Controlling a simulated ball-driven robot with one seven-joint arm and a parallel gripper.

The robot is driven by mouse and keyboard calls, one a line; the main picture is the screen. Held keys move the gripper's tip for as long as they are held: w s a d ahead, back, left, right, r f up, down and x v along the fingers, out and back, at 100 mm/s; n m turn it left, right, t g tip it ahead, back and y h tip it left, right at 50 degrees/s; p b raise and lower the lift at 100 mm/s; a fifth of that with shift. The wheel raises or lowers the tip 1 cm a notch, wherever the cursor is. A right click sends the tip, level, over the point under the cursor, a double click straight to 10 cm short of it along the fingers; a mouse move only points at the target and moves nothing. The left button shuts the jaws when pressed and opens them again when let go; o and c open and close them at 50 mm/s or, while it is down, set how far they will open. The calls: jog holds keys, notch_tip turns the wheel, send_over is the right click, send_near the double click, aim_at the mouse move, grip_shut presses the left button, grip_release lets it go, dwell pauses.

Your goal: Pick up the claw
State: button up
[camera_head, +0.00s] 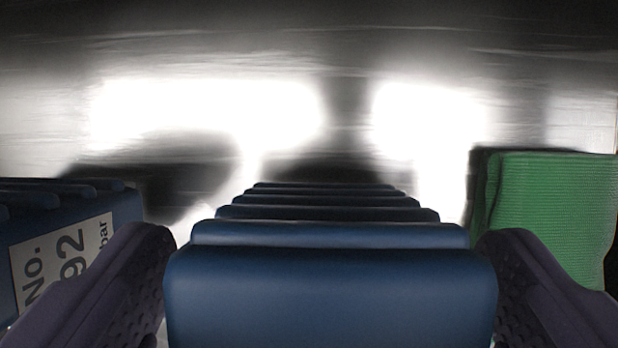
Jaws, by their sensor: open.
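A dark blue ribbed block (330,290) fills the lower middle of the view, with several rounded ridges running away from me. It may be the claw, but I cannot tell from its shape. My gripper (325,240) is open, with one dark purple, textured finger on each side of this blue block. A narrow gap shows between the block and the left finger; contact at the right finger is unclear. The block's lower part is cut off by the bottom edge of the frame.
A second blue ribbed object (30,240) with a white label (65,255) reading "No. 92" stands close by the left finger. A green textured thing (550,205) is close by the right finger. Behind lies a shiny metallic surface (300,60) with bright reflections.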

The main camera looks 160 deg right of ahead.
jog(key=shift+f, duration=0.1)
jog(key=shift+c, duration=0.7)
grip_shut()
